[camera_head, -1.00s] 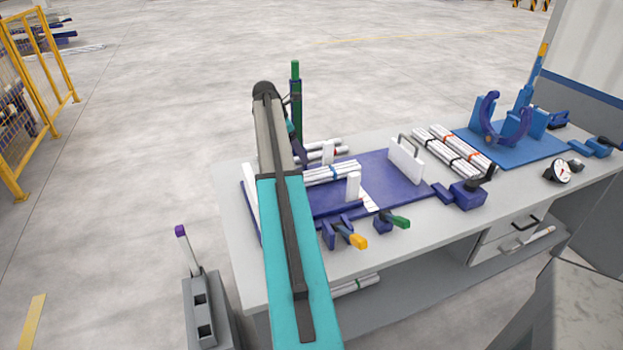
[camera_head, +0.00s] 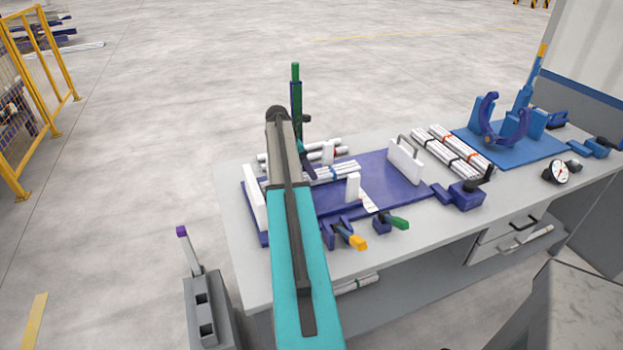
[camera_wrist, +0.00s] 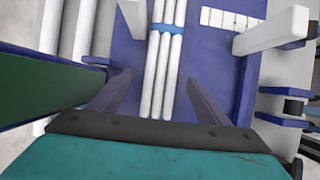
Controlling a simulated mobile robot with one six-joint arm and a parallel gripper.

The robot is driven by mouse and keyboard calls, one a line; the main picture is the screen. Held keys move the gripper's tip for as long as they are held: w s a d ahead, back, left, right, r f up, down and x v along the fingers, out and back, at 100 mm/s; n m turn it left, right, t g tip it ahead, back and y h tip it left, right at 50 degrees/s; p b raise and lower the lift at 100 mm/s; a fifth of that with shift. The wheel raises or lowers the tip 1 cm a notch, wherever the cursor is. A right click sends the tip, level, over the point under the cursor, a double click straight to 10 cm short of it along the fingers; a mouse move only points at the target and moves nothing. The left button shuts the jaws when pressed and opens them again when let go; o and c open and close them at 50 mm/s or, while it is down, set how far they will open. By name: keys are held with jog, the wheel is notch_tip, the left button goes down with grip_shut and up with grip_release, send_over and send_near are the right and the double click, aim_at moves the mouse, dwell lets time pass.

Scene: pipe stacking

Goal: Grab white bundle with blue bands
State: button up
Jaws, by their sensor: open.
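The white bundle with a blue band (camera_head: 338,172) lies on the dark blue mat (camera_head: 398,185) between white upright posts. It is partly hidden behind my arm in the head view. In the wrist view the white bundle (camera_wrist: 165,62) runs nearly lengthwise, with its blue band (camera_wrist: 167,28) near the top. My gripper (camera_wrist: 157,78) is open, one purple finger on each side of the bundle's near end. The fingers look apart from the bundle; their height above it is hard to tell.
Larger grey-white pipes (camera_head: 330,146) lie behind the bundle. A white handled plate (camera_head: 405,160) and a white post (camera_head: 353,187) stand nearby. Other bundles (camera_head: 455,150) lie to the right. Clamps with yellow and green handles (camera_head: 345,233) sit at the front edge.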

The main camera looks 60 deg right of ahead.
jog(key=shift+p+x, duration=0.85)
jog(key=shift+x, duration=0.4)
jog(key=shift+p+x, duration=0.3)
jog(key=shift+x, duration=1.1)
jog(key=shift+s+a, duration=0.1)
jog(key=shift+a, duration=0.05)
jog(key=c, duration=1.4)
jog(key=shift+r, duration=0.15)
notch_tip(320, 180, up, 18)
jog(key=b, duration=0.5)
jog(key=w+a+b, duration=0.3)
jog(key=w+a, duration=0.7)
jog(key=a, duration=0.4)
jog(key=shift+w+a, duration=0.25)
jog(key=shift+w, duration=0.15)
